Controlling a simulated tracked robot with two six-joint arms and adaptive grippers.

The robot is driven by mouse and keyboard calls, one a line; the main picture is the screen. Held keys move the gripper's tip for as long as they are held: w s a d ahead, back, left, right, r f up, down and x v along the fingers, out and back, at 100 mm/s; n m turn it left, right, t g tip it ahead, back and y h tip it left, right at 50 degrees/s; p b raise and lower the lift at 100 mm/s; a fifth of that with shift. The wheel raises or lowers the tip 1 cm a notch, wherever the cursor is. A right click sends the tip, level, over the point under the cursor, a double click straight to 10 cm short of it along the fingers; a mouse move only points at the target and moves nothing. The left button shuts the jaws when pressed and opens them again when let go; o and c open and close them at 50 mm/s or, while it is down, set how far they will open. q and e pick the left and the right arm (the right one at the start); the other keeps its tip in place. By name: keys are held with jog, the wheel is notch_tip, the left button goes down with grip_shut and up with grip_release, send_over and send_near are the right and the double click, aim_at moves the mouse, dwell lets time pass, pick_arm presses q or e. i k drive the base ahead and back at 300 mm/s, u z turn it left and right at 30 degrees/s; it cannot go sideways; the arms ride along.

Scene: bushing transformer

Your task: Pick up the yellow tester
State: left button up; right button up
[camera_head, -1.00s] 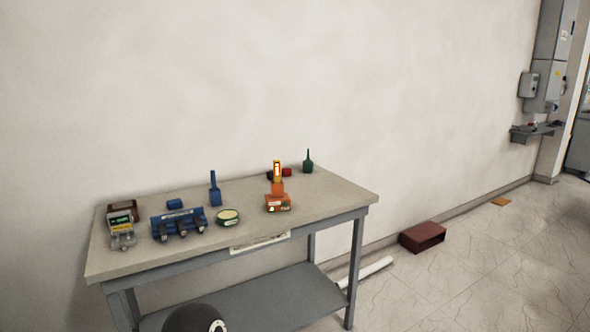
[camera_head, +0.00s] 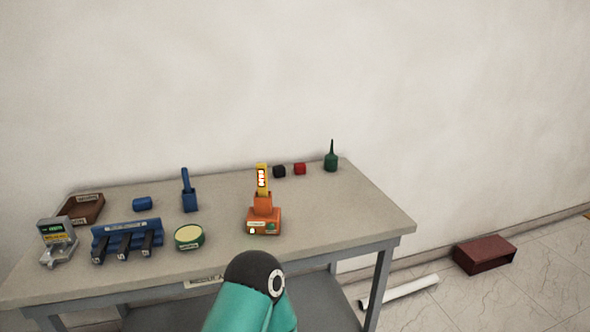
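The yellow tester (camera_head: 262,180) stands upright in an orange holder (camera_head: 264,220) near the middle of the workbench. A red marking shows on its face. The holder has a small lit spot at its front. One of my arm links, teal with a black joint, rises at the bottom of the view in front of the bench. Neither gripper shows in the view.
The grey workbench (camera_head: 350,212) also bears a blue rack (camera_head: 127,228) with black tools, a round green tin (camera_head: 188,238), a blue holder (camera_head: 190,200), a brown tray (camera_head: 80,209), a grey device (camera_head: 56,240) and a green bottle (camera_head: 331,160). A dark red box (camera_head: 484,254) and white tube (camera_head: 398,291) lie on the floor.

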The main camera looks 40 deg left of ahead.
aim_at(261, 170)
jog(key=z, duration=0.15)
jog(key=i, duration=0.7)
jog(key=u, duration=1.5)
jog(key=i, duration=0.6)
jog(key=z, duration=0.2)
jog(key=k, duration=0.55)
jog(key=u, duration=0.05)
